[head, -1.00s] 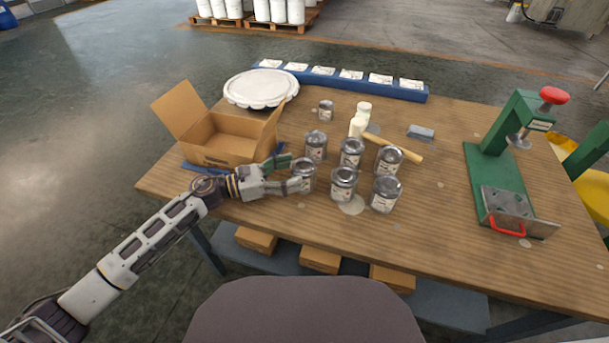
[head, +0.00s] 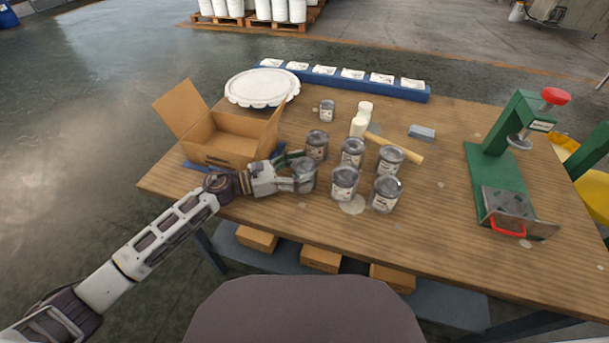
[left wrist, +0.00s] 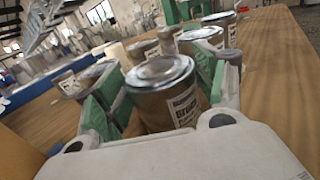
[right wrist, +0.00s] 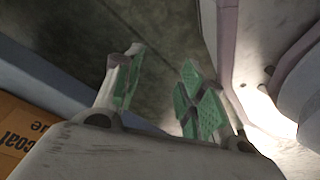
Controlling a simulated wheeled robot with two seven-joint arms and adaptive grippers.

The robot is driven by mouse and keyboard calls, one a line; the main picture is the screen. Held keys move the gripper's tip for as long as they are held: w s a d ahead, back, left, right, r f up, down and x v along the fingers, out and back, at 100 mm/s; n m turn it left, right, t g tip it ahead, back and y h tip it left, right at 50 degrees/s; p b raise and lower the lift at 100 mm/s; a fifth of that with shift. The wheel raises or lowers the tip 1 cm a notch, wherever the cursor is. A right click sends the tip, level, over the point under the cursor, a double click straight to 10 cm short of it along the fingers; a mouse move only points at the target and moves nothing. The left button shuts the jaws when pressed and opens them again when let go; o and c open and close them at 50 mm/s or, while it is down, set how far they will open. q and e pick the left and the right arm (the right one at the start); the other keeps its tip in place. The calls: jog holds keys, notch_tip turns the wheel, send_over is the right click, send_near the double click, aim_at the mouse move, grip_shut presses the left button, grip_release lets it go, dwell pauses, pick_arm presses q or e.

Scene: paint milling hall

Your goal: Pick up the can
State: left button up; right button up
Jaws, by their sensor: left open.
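The nearest-left can (head: 306,178), grey metal with a paper label, stands upright on the wooden table. My left gripper (head: 294,170) is open with a finger on either side of this can. In the left wrist view the can (left wrist: 163,92) stands between the green-padded fingers; I cannot tell whether they touch it. Several similar cans stand close behind and to its right, among them one just behind (head: 316,145) and one to the right (head: 345,182). My right gripper (right wrist: 162,88) shows only in the right wrist view, open and empty, away from the cans.
An open cardboard box (head: 222,160) stands left of the cans, beside the left gripper. A white scalloped lid (head: 262,88), a mallet (head: 395,147) and a blue rack (head: 340,81) lie behind. A green press (head: 499,175) stands at the right.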

aim_at(313, 165)
pick_arm(q)
jog(key=x, duration=0.3)
jog(key=shift+w+d+r, duration=0.15)
jog(key=shift+d+r, duration=0.05)
jog(key=shift+d, duration=0.05)
jog(key=shift+w+d, duration=0.1)
jog(key=shift+d, duration=0.35)
pick_arm(e)
jog(key=shift+s+d+f, duration=0.55)
jog(key=shift+s+d, duration=0.05)
jog(key=shift+d, duration=0.05)
pick_arm(q)
jog(key=shift+c, duration=0.2)
jog(key=c, duration=0.9)
jog(key=shift+c, duration=0.3)
pick_arm(e)
jog(key=shift+s+a, duration=0.25)
jog(key=shift+a, duration=0.15)
